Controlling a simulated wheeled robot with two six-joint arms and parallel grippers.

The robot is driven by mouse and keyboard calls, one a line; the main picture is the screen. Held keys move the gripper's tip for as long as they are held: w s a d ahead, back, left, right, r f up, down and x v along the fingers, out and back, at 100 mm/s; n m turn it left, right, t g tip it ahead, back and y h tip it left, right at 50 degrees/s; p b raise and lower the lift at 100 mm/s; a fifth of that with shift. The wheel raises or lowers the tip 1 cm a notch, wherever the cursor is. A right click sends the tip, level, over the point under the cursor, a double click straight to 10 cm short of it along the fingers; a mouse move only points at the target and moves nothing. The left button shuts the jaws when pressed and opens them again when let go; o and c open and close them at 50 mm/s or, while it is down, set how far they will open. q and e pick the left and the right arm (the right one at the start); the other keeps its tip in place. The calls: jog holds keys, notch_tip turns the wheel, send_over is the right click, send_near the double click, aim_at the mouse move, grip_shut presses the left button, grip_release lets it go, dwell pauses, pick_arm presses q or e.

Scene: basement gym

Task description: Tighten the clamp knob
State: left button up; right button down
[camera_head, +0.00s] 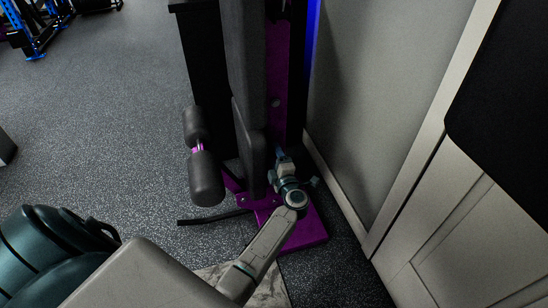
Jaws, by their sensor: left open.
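My left gripper (282,160) is open at the foot of a weight machine with a purple frame (280,75). It is right beside the lower end of the machine's dark upright pad (245,70) and above the purple base plate (310,232). My left arm comes up from the bottom left and its wrist covers part of the base. I cannot make out the clamp knob for certain; it may be hidden behind the gripper or wrist. No contact between the fingers and the machine can be told. My right gripper is not in view.
Two dark foam rollers (206,178) stick out left of the machine. A grey wall (385,80) and a pale panelled door (455,245) stand close on the right. Open speckled floor (110,130) lies to the left. A blue-framed rack (38,42) stands far back left.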

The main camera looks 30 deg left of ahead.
pick_arm(q)
jog(key=shift+x, duration=0.85)
jog(key=c, duration=1)
jog(key=shift+n, duration=1.5)
jog(key=o, duration=1)
jog(key=shift+d, duration=0.1)
